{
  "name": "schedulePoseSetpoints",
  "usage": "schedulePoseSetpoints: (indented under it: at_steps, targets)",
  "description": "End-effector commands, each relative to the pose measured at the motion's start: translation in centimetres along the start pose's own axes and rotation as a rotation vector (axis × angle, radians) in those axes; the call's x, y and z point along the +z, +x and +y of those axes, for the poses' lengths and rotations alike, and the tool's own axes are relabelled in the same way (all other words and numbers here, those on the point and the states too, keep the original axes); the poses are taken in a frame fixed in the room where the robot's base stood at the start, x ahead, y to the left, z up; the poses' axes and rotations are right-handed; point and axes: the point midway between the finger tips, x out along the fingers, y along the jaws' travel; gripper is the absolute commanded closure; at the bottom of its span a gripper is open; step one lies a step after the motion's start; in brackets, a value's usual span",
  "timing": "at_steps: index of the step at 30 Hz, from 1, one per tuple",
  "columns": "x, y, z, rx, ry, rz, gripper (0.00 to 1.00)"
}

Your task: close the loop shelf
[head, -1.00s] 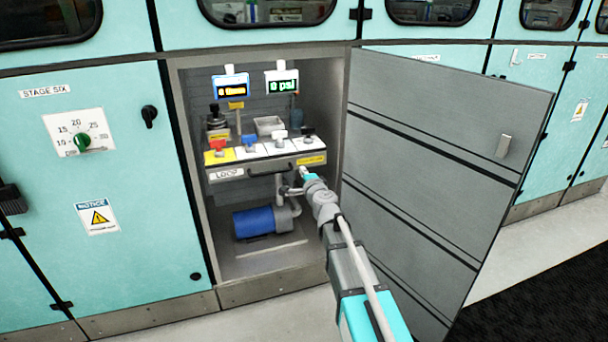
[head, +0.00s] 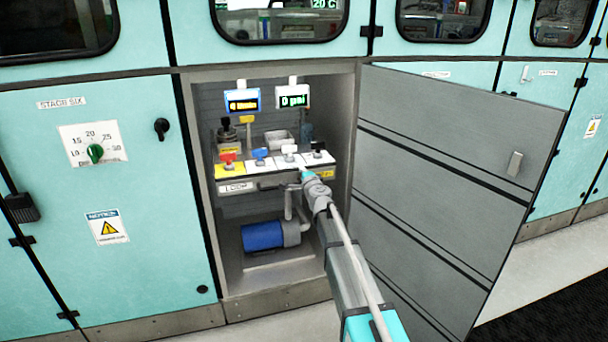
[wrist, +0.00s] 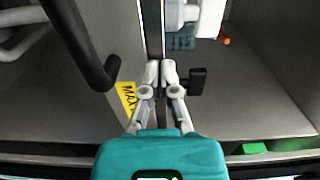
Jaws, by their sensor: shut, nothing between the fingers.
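The loop shelf (head: 236,187) is a panel labelled LOOP inside the open cabinet, with a dark handle across its front. The handle also shows in the wrist view (wrist: 88,50), left of the fingers. A yellow label (wrist: 127,97) is on the shelf front beside them. Colored switches, including a red one (head: 228,157) and a white one (head: 290,150), stand on top. My gripper (head: 304,172) is shut and empty at the right part of the shelf's front upper edge. Its fingertips (wrist: 160,72) are together, close to a black switch (wrist: 198,82). I cannot tell whether they touch the shelf.
The grey cabinet door (head: 435,190) stands open to the right, beside my arm. A blue pump (head: 264,236) and pipes sit below the shelf. Two displays, one blue-framed (head: 241,100) and one white-framed (head: 293,96), stand above it. The floor in front is clear.

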Motion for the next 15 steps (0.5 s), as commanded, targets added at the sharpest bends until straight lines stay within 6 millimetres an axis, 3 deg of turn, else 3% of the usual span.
schedulePoseSetpoints:
  at_steps: [10,15]
  targets:
    - [0.1,0.2,0.0,0.000,0.000,-0.001,1.00]
    - [0.1,1.9,0.0,0.000,0.000,-0.001,1.00]
